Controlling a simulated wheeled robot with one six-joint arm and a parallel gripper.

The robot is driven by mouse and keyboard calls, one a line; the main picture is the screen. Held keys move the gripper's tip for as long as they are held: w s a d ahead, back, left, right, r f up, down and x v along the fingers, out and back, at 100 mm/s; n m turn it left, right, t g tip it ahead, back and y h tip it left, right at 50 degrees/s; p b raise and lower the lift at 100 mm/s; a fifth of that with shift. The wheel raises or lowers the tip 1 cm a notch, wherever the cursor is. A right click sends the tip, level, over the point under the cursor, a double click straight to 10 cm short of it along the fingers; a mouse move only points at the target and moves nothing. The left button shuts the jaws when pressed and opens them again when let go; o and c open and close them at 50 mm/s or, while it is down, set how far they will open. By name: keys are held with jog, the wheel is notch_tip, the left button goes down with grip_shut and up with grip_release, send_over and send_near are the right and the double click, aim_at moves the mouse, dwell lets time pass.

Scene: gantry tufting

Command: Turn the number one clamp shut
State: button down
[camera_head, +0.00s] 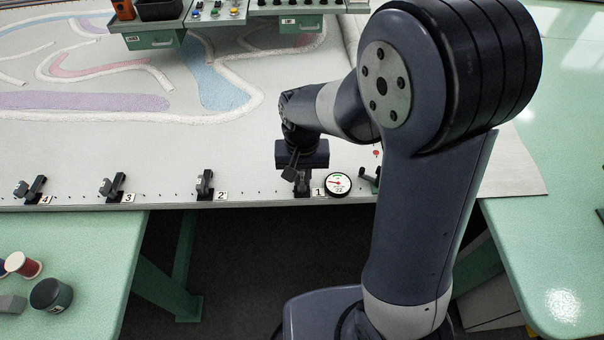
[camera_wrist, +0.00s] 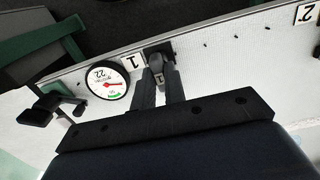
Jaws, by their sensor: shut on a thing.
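The number one clamp (camera_head: 303,191) is a small black clamp on the front edge of the frame, beside the white "1" label (camera_head: 318,191). It also shows in the wrist view (camera_wrist: 158,52), upside down, next to its label (camera_wrist: 132,62). My gripper (camera_wrist: 160,88) points down at it, with its two dark fingers on either side of the clamp's grey lever (camera_wrist: 158,70), shut on it. In the head view my gripper (camera_head: 298,176) hides most of the clamp, and I cannot tell the lever's exact angle.
A round white gauge (camera_head: 338,184) with a red needle sits just right of the clamp. Another dark fitting (camera_head: 370,180) stands beyond it. Clamps two (camera_head: 205,187), three (camera_head: 113,187) and four (camera_head: 35,188) line the edge to the left. Tufted cloth (camera_head: 110,130) lies behind.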

aim_at(302, 178)
jog(key=c, duration=1.5)
grip_release()
jog(key=shift+o, duration=0.2)
jog(key=shift+r, duration=0.1)
notch_tip(302, 178, up, 11)
jog(key=shift+f, duration=0.2)
notch_tip(302, 178, down, 11)
jog(key=shift+f, duration=0.1)
jog(key=shift+r+n, duration=0.2)
jog(key=shift+n, duration=0.1)
